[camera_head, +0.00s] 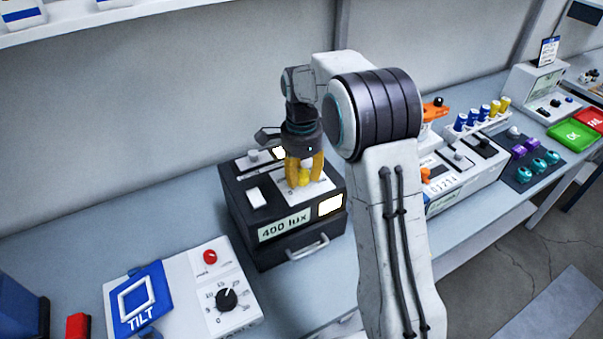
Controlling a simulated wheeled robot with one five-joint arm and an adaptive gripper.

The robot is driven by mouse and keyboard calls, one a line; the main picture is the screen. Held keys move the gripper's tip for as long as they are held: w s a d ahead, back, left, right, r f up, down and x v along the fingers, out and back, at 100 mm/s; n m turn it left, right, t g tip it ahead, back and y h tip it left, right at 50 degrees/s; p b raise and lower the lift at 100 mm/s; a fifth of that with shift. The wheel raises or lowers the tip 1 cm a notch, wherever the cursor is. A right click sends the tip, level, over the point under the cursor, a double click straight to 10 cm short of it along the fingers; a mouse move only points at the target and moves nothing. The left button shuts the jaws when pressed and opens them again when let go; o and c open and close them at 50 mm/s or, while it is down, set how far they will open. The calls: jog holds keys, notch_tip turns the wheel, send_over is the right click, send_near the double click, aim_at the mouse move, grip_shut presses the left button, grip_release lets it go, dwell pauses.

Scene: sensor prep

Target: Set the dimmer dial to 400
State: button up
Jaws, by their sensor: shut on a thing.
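A black box (260,208) with a "400 lux" label (285,225) on its front stands on the bench, left of my arm. My gripper (304,180) points down over the right part of its top, above a white plate (322,188).
The box top also carries a grey knob (253,155) and a white switch (254,197). In front left is a white panel with a black dial (227,299), a red button (210,257) and a blue TILT plate (139,298). More devices stand right of my arm.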

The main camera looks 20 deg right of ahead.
aim_at(301, 173)
jog(key=o, duration=1.2)
notch_tip(301, 173, up, 12)
dwell(0.5)
